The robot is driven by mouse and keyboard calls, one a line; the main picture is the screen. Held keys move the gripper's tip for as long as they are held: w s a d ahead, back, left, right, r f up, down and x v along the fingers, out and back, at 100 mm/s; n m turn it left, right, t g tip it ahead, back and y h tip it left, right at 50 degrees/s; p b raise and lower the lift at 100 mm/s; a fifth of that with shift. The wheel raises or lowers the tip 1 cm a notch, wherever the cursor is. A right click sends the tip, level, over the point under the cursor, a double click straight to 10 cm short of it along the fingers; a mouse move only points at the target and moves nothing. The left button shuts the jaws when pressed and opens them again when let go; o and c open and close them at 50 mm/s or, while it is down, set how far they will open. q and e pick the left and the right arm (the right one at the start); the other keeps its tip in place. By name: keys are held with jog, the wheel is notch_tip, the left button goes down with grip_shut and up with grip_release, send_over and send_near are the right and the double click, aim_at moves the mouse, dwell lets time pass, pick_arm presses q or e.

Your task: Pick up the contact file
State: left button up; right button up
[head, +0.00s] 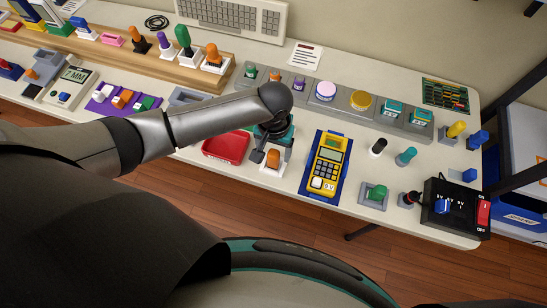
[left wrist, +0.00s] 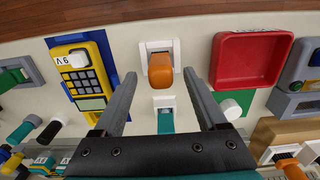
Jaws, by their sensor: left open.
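An orange-handled piece (head: 273,158) stands in a small white holder (head: 271,170) near the table's front edge; it appears to be the contact file, though no label shows. In the left wrist view the orange handle (left wrist: 160,72) lies between my fingers, with clear space on both sides. My left gripper (head: 272,149) is open and empty above the holder, pointing down. Whatever lies below the handle inside the holder is hidden. My right gripper is not in view.
A red tray (head: 225,146) stands just left of the holder. A yellow multimeter (head: 327,164) on a blue mat stands to the right. A grey rack with jars (head: 325,91) runs behind. A black power supply (head: 455,208) is at the right end.

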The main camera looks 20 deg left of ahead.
pick_arm(q)
notch_tip(320, 180, down, 3)
jog(key=shift+f+b, duration=0.15)
jog(key=shift+b, duration=0.2)
jog(key=shift+c, duration=0.2)
grip_shut()
